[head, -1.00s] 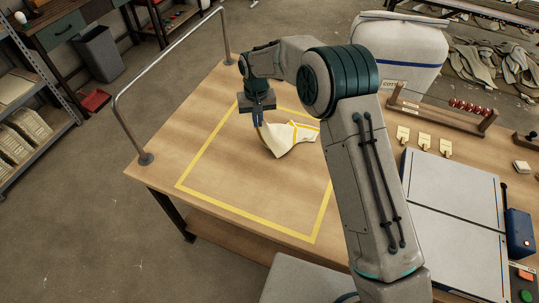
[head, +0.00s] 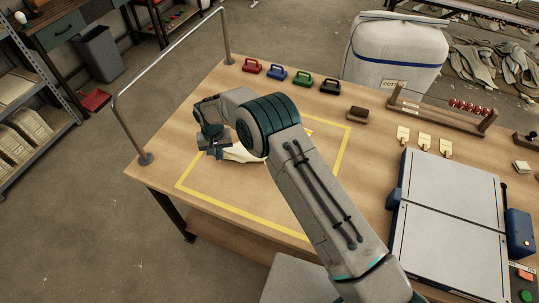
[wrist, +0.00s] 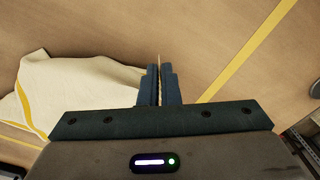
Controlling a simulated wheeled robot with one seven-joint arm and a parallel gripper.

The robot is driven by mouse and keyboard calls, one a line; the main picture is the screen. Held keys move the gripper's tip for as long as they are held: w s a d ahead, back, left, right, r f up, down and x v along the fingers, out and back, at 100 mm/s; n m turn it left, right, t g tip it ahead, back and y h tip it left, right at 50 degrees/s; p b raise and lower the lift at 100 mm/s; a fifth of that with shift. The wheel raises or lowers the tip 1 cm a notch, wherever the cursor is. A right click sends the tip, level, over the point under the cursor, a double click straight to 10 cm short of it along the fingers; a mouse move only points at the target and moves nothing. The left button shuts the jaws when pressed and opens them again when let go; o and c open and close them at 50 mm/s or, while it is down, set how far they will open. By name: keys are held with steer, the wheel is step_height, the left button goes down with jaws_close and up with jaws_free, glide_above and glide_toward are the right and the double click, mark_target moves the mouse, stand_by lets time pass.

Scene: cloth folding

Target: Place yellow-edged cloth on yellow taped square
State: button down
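The cream cloth with a yellow edge (head: 243,154) lies bunched inside the yellow taped square (head: 338,160) on the table, toward its left side. My arm hides part of it in the head view. In the wrist view the cloth (wrist: 85,85) spreads left of the fingers, with its yellow edge at far left. My gripper (wrist: 159,82) is nearly closed, with a thin pale strip of cloth between the fingertips. In the head view my gripper (head: 216,150) is low over the left part of the square, at the cloth's left end.
Red (head: 252,66), blue (head: 276,73), green (head: 302,79) and black (head: 330,86) handled blocks line the back edge. A brown block (head: 357,115) stands near the square's back right corner. A grey folding board (head: 445,235) fills the right side. A metal rail (head: 165,66) runs along the left edge.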

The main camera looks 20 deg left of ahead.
steer(key=shift+s+a+f, duration=0.35)
steer(key=shift+a+f, duration=0.15)
steer(key=shift+f, duration=0.05)
steer(key=shift+s+a+f, duration=0.3)
steer(key=shift+a+f, duration=0.2)
steer(key=shift+f, duration=0.05)
steer(key=c, duration=1.2)
jaws_free()
steer(key=shift+r, duration=0.1)
steer(key=shift+s+a+r+b, duration=0.2)
steer(key=shift+a+r+b, duration=0.1)
steer(key=shift+r, duration=0.35)
steer(key=shift+s+a+r+b, duration=0.15)
steer(key=shift+r+b, duration=0.1)
steer(key=shift+r, duration=0.4)
step_height(320, 180, up, 7)
steer(key=s+a, duration=0.1)
steer(key=a, duration=0.1)
steer(key=shift+s+a+r+p, duration=0.15)
steer(key=shift+s+a+p, duration=0.1)
steer(key=shift+s+p, duration=0.1)
